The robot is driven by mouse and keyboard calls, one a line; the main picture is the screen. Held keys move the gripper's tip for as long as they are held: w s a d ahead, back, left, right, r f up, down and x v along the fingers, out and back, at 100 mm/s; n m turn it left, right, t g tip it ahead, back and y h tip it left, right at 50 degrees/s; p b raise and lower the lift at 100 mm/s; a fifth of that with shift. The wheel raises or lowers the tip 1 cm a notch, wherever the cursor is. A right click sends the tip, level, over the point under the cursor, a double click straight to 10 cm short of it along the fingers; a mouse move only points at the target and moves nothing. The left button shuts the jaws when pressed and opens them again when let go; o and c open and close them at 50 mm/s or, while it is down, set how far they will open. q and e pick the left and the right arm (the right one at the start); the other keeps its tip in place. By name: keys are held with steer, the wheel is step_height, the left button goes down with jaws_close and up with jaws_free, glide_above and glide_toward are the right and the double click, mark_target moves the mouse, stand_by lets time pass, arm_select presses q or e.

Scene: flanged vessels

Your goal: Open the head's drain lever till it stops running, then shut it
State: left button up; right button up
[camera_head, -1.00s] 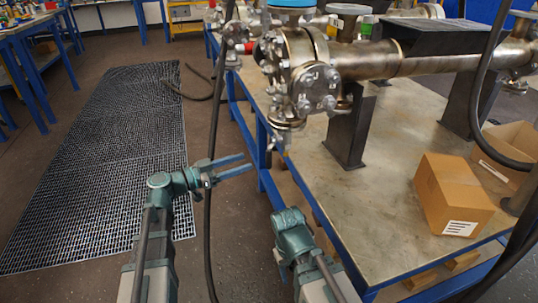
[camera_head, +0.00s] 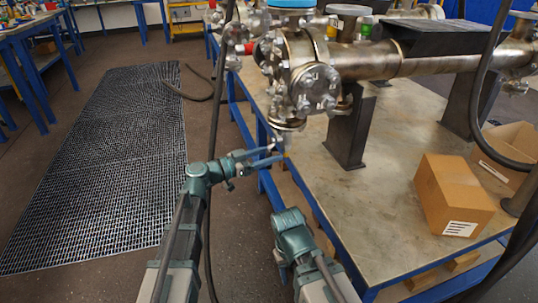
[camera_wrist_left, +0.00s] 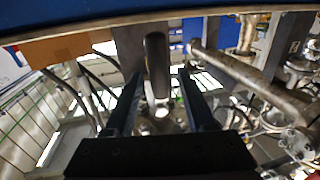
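The vessel's flanged head (camera_head: 305,75) is at the near left end of the steel shell (camera_head: 375,60), with bolts around it and a drain fitting (camera_head: 287,124) underneath. My left gripper (camera_head: 270,152) is open just below this fitting, its fingers pointing right. In the left wrist view a dark rounded bar (camera_wrist_left: 157,60), perhaps the drain lever, stands ahead between the open fingers of the left gripper (camera_wrist_left: 160,85); I cannot tell whether they touch it. No running liquid can be made out. My right gripper (camera_head: 282,262) is low by the table edge; its fingers are too unclear to judge.
The vessel rests on dark supports (camera_head: 348,140) on a blue-framed table (camera_head: 385,200). A closed cardboard box (camera_head: 452,195) and an open box (camera_head: 508,150) stand at the right. A black hose (camera_head: 212,120) hangs behind my left arm. A floor grating (camera_head: 100,160) lies left.

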arm_select(q)
jaws_close()
stand_by(1.3)
